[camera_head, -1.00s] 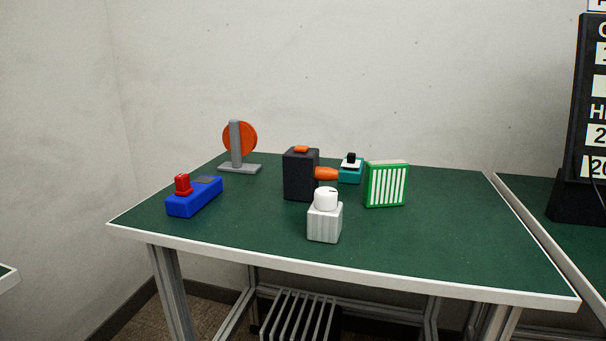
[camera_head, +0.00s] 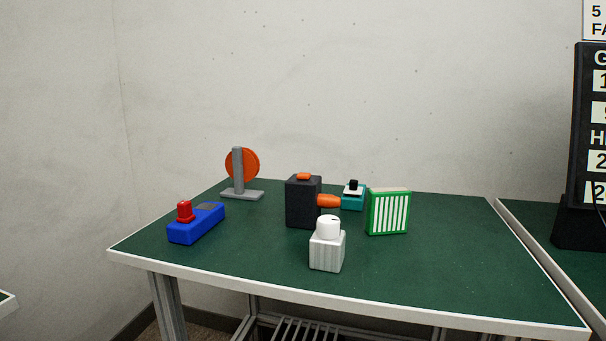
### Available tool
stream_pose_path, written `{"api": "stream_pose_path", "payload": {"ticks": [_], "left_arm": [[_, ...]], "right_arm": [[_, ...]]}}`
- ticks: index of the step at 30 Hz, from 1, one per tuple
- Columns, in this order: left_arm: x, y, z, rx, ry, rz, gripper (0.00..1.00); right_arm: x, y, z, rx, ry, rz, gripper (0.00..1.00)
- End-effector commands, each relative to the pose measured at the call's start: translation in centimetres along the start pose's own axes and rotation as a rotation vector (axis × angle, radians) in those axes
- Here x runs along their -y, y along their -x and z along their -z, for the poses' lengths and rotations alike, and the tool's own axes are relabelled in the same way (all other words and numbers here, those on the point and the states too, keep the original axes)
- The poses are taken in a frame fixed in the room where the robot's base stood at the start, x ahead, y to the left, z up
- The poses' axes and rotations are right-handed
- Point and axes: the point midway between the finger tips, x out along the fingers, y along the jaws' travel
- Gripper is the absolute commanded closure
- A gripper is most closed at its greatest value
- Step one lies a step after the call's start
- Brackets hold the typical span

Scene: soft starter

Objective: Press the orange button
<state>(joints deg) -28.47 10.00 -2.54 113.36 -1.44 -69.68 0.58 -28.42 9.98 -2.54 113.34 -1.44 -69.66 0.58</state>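A dark grey box (camera_head: 303,206) stands upright near the middle of the green table. A small flat orange button (camera_head: 303,176) sits on its top. A larger rounded orange knob (camera_head: 328,201) sticks out from its right side. An orange disc (camera_head: 243,163) on a grey stand (camera_head: 241,194) stands at the back left. Neither of my grippers shows in the head view.
The green table (camera_head: 450,270) also holds a blue box with a red button (camera_head: 196,222), a white box with a white knob (camera_head: 327,248), a green-framed striped panel (camera_head: 389,212) and a teal box with a black switch (camera_head: 353,198). The right side is clear.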

Motion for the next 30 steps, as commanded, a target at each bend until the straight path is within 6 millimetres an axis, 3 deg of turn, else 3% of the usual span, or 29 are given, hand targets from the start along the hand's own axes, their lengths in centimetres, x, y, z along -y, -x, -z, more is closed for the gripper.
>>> {"api": "stream_pose_path", "payload": {"ticks": [2,21,30], "left_arm": [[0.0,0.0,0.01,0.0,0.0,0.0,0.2],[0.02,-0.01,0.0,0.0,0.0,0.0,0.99],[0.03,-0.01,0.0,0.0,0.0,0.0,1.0]], "right_arm": [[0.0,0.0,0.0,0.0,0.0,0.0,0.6],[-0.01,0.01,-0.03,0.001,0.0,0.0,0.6],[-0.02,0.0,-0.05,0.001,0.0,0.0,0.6]]}}
